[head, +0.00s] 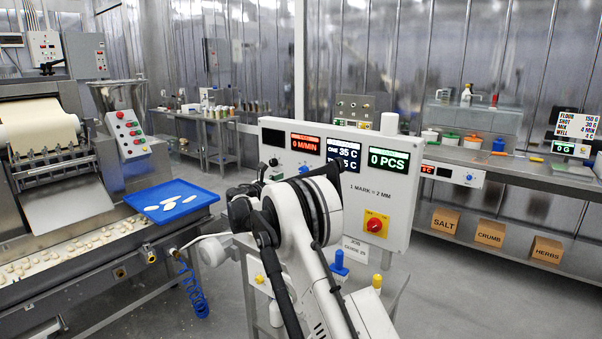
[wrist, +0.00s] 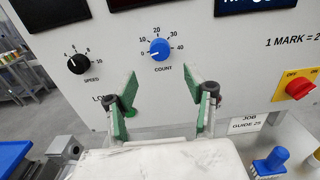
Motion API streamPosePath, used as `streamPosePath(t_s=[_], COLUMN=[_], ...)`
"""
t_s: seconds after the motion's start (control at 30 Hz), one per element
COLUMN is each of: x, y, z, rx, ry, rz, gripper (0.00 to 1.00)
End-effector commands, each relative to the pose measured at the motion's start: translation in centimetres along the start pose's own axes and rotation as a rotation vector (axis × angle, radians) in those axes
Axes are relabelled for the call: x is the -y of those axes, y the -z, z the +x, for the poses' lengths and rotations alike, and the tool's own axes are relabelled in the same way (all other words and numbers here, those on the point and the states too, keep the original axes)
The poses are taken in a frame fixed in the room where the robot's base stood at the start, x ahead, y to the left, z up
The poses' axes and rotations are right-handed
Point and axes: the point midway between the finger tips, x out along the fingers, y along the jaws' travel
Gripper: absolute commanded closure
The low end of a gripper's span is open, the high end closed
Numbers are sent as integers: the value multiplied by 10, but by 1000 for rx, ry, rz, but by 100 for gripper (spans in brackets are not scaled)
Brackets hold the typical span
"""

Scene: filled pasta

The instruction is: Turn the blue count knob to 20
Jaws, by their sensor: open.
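The blue count knob (wrist: 159,49) sits on the white control panel (wrist: 230,60), with a scale from 0 to 40 around it. Its white pointer line appears to point left, near 0. The knob also shows in the head view (head: 304,170), just above my arm. My gripper (wrist: 160,77) is open and empty in the wrist view. Its two green-padded fingers are spread below the knob, one to each side, apart from it.
A black speed knob (wrist: 78,64) is left of the count knob. A red switch on a yellow plate (wrist: 298,85) is at the right. A green part (wrist: 129,110) is partly hidden by the left finger. The count display (head: 389,161) reads 0 PCS.

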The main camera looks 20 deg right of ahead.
Motion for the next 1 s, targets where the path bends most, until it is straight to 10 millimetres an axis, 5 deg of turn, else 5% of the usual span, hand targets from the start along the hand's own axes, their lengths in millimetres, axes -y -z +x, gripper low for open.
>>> streamPosePath(t_s=[0.5,0.93,1.0], x=[0,0,0], y=[0,0,0], z=[84,93,93], rx=[-1,-1,-1], ry=[0,-1,-1], rz=[1,2,2], gripper=[52,52,58])
